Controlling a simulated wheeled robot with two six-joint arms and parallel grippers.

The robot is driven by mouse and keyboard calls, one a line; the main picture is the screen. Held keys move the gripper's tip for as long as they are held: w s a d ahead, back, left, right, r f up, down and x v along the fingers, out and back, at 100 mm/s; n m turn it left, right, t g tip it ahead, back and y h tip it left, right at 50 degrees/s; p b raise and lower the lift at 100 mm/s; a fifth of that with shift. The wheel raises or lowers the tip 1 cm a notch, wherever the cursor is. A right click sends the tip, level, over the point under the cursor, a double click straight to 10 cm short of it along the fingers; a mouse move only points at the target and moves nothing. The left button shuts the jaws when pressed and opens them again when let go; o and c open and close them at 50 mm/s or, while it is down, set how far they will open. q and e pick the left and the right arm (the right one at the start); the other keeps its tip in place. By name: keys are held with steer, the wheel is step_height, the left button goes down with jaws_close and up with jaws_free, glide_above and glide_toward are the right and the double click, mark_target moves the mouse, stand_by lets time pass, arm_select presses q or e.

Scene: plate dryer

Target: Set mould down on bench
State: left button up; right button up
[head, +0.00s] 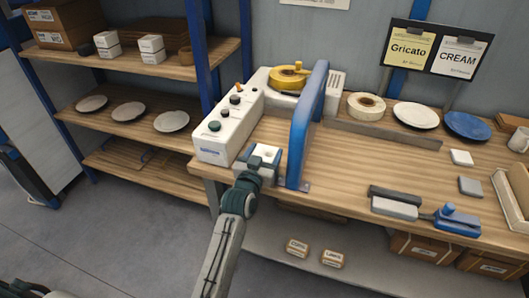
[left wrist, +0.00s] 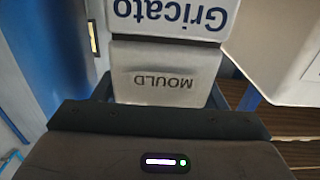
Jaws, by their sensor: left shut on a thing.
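The mould (left wrist: 163,78) is a pale grey-white block marked "MOULD", upside down in the left wrist view. In the head view, the mould (head: 263,150) shows as a small pale block at the bench's front edge. My left gripper (head: 260,160) is shut on it, between the white control box and the blue upright frame. I cannot tell whether the mould touches the bench (head: 345,178). Its underside is hidden.
The white control box (head: 228,130) stands close to the left, and the blue frame (head: 306,125) close to the right. Free bench top lies right of the frame. A grey tool with a blue block (head: 457,218) lies at the front edge. Plates (head: 417,115) stand at the back.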

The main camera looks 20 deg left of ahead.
arm_select(q)
steer(key=o, duration=1.1)
steer(key=shift+f, duration=0.1)
steer(key=shift+c, duration=0.2)
